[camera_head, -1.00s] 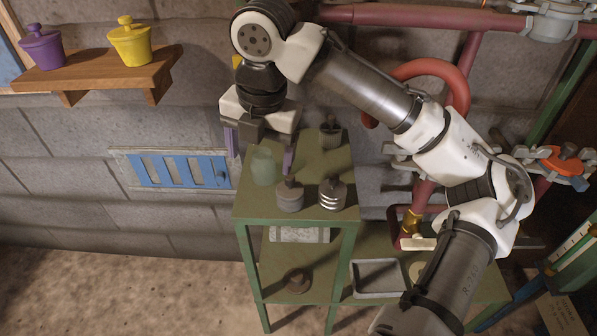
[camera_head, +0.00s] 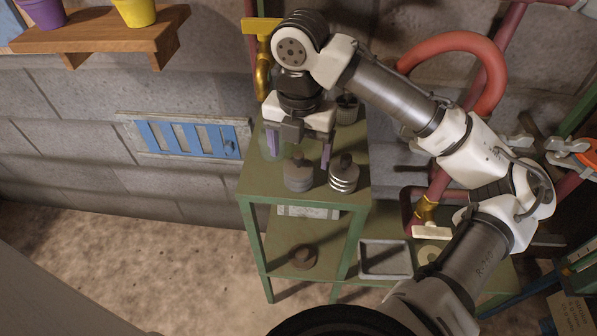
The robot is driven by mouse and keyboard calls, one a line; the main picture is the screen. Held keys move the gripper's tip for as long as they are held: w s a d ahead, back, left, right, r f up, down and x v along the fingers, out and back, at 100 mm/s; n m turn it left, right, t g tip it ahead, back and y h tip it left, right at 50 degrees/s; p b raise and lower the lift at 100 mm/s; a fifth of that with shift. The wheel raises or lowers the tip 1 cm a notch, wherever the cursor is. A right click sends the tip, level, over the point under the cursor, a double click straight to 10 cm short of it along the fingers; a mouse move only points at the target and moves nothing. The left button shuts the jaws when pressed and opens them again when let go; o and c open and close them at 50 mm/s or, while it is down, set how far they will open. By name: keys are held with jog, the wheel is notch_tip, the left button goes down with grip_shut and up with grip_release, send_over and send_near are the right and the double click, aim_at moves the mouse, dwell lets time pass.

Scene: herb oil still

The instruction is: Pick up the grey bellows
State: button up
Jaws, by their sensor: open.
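A squat grey ribbed piece with a dark knob on top, which looks like the grey bellows (camera_head: 298,176), stands upright near the front of the green stand's top (camera_head: 262,188). My gripper (camera_head: 299,150) points down above the stand with its purple-tipped fingers spread to the left and right. It is open and empty. In this view it appears just above or behind the grey bellows; the exact depth and height gap cannot be told. No contact is visible.
A dark piece with bright rings (camera_head: 343,177) stands close right of the bellows. A pale green glass vessel is partly hidden behind my left finger. Another dark piece (camera_head: 347,110) stands at the back. A lower shelf holds a grey tray (camera_head: 386,275) and a brown piece (camera_head: 303,257).

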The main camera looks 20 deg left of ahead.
aim_at(298, 165)
notch_tip(298, 165, down, 5)
jog(key=shift+w+a, duration=0.15)
jog(key=c, duration=1.1)
